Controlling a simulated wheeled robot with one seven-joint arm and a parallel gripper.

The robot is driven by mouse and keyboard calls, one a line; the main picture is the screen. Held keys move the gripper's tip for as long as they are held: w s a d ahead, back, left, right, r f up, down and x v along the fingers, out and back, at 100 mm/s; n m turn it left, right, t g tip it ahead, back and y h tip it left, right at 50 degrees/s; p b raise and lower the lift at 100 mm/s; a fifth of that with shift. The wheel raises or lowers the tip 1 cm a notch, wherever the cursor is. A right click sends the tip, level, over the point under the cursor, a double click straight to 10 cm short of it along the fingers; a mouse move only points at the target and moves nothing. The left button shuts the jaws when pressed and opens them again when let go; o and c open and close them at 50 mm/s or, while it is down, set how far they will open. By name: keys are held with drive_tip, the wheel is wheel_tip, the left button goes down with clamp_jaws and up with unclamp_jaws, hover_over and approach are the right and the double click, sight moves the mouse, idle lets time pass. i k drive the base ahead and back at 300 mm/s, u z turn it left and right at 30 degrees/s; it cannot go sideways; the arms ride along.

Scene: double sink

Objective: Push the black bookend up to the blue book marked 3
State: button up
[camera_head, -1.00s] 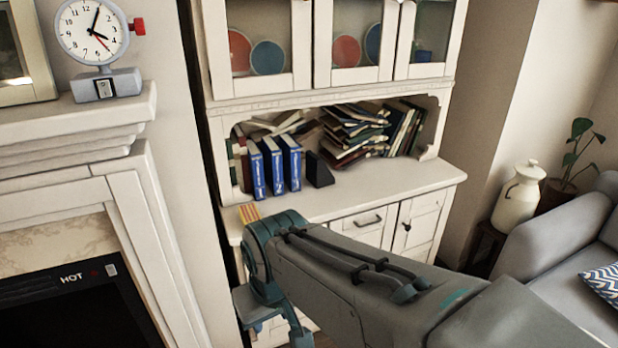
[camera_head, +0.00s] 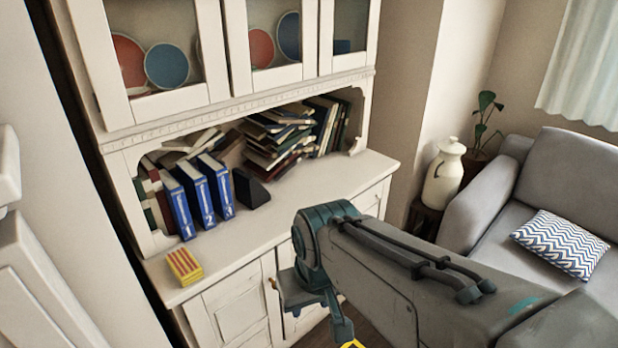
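The black bookend (camera_head: 251,188) stands on the cabinet's counter, just right of a row of three blue books. The books stand upright, leaning slightly. A narrow space seems to lie between bookend and right-hand book, but I cannot tell its size. My arm reaches in from the lower right, in front of the counter and apart from the bookend.
A yellow and red striped box (camera_head: 184,267) lies at the counter's front left. A messy book pile (camera_head: 277,138) stands behind the bookend. The counter (camera_head: 300,187) is clear to the bookend's right. A grey sofa (camera_head: 490,215) stands at right.

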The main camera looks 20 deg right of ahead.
sight(249, 192)
drive_tip(key=z, duration=0.3)
drive_tip(key=i, duration=1.2)
drive_tip(key=u, duration=0.4)
